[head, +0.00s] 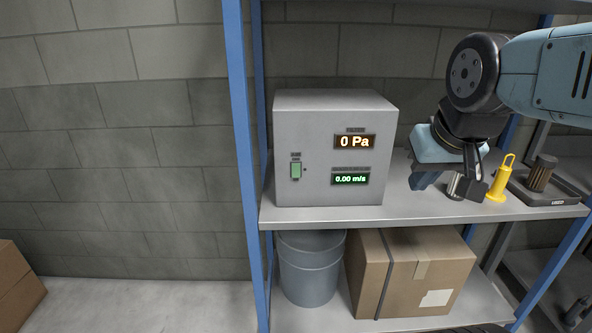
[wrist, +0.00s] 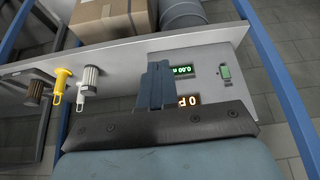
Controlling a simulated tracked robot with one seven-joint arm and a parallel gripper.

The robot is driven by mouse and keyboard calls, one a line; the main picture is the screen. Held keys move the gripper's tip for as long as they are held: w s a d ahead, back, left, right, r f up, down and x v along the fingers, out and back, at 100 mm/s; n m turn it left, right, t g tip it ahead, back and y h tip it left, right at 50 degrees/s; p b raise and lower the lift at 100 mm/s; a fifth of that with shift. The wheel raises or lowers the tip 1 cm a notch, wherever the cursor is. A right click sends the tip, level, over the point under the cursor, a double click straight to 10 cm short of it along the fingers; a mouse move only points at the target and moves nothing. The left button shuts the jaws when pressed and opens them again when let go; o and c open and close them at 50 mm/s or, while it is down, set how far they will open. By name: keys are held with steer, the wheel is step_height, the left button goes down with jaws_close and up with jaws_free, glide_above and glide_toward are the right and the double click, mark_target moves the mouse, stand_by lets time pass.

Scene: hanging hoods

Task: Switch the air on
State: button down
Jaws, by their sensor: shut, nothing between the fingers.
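A grey control box (head: 305,130) stands on the shelf at its left end. A small green switch (head: 295,170) is on the left of its front face, with a small label above it. An orange display (head: 355,141) reads 0 Pa and a green display (head: 350,178) reads 0.00 m/s. My gripper (head: 420,183) is to the right of the box, above the shelf, apart from the switch. In the wrist view its fingers (wrist: 158,82) are together and empty. They partly cover the displays; the switch (wrist: 225,73) shows clear of them.
A yellow looped tool (head: 497,182), a grey knurled piece (head: 457,186) and a dark cylinder on a tray (head: 550,195) stand on the shelf near my gripper. A blue post (head: 240,120) rises left of the box. A bucket (head: 310,268) and a carton (head: 430,275) are below.

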mark_target(296, 170)
steer(key=w+a+f+n+g, duration=0.1)
steer(key=w+a+f+n, duration=0.2)
steer(key=w+a+n, duration=1.4)
steer(key=shift+w+a+f+n+g, duration=0.2)
steer(key=shift+w+a+n+g, duration=0.15)
steer(key=shift+w+a, duration=0.75)
steer(key=w+f, duration=0.7)
steer(key=f, duration=0.3)
steer(key=shift+d, duration=0.15)
